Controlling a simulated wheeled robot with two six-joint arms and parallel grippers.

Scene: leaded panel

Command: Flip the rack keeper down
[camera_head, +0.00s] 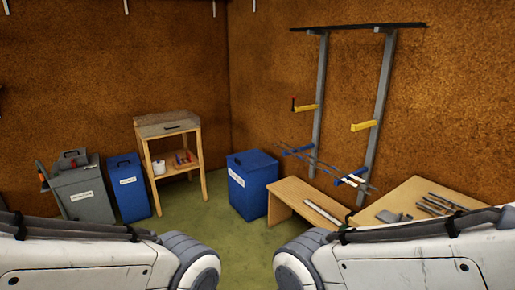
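The rack is on the back right wall, with two grey uprights (381,95) under a dark top rail (357,26). A yellow arm (305,108) juts from the left upright, and another yellow arm (364,125) from the right one. A small upright red-and-dark piece (293,103) stands at the tip of the left yellow arm; it may be the keeper, but I cannot tell. My two arms show at the bottom left and right, well short of the rack. Both grippers are out of the picture.
A low wooden bench (288,196) and a wooden table (425,188) with metal pieces stand below the rack. A blue bin (252,184), a wooden stand (168,130), another blue bin (128,187) and a grey bin (81,192) are leftward. Green floor (215,225) is clear between.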

